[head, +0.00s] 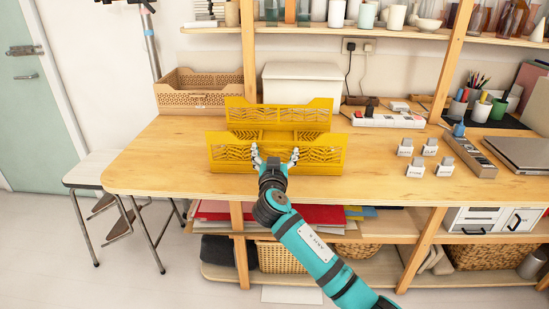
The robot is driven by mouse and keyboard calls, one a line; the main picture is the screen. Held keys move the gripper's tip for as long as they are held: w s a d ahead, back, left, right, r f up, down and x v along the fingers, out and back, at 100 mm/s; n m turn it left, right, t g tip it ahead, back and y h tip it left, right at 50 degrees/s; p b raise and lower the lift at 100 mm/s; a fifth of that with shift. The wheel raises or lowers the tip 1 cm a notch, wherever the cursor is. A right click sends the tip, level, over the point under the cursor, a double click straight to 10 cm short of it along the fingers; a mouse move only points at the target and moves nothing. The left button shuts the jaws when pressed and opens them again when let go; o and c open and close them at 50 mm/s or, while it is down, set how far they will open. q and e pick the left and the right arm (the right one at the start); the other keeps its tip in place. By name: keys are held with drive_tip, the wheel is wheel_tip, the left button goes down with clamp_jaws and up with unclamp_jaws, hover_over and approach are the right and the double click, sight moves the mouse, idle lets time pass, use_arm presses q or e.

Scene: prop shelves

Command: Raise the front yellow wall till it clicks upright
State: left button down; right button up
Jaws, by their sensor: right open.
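A yellow folding crate (279,115) sits on the wooden table with its back wall raised. Its front yellow wall (322,155), a slatted panel, faces me; I cannot tell whether it is fully upright or leans outward. My right gripper (275,154) is open, its two fingers spread in front of the middle of this wall. The fingers overlap the wall in the picture; I cannot tell whether they touch it. The gripper and wrist hide the lower middle of the wall. My left gripper is not in view.
A brown crate (198,92) and a white box (301,82) stand behind. A white power strip (389,119), small labelled blocks (415,167) and a laptop (519,154) lie to the right. The table's left part is clear. A shelf post rises behind the crate.

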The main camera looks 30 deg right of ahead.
drive_tip(key=v, duration=1.2)
drive_tip(key=shift+a, duration=0.1)
